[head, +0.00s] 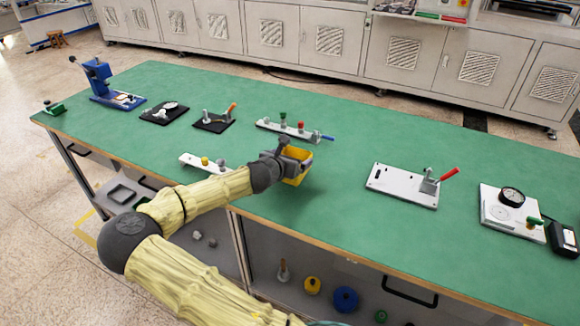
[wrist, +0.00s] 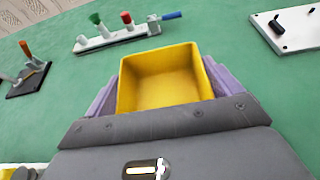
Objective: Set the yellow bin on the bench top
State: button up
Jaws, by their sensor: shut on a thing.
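The yellow bin (head: 299,171) is at my gripper (head: 288,160), over the middle of the green bench top (head: 330,220). In the wrist view the yellow bin (wrist: 160,80) looks empty, with its open side towards the camera. The purple-grey fingers of my gripper (wrist: 160,95) lie along its left and right sides and are shut on it. A shadow shows on the bench near the bin. I cannot tell whether the underside of the bin touches the bench top.
A white plate with colored pegs (head: 295,130) lies behind the bin. Another white plate (head: 203,163) lies to the left, and a white plate with a red-handled clamp (head: 402,186) to the right. A gauge plate (head: 511,212) is farther right. Bare bench lies between the bin and the clamp plate.

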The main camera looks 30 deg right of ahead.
jog(key=shift+f, duration=0.25)
jog(key=shift+f, duration=1.8)
jog(key=shift+f+b, duration=0.1)
jog(key=shift+b, duration=0.25)
jog(key=o, duration=0.7)
jog(key=shift+o, duration=0.2)
jog(key=shift+s+a+r, duration=0.1)
jog(key=shift+r, duration=0.1)
jog(key=v, duration=1.1)
jog(key=shift+s+a+r+p, duration=0.2)
jog(key=shift+a+p, duration=0.05)
jog(key=shift+p, duration=0.2)
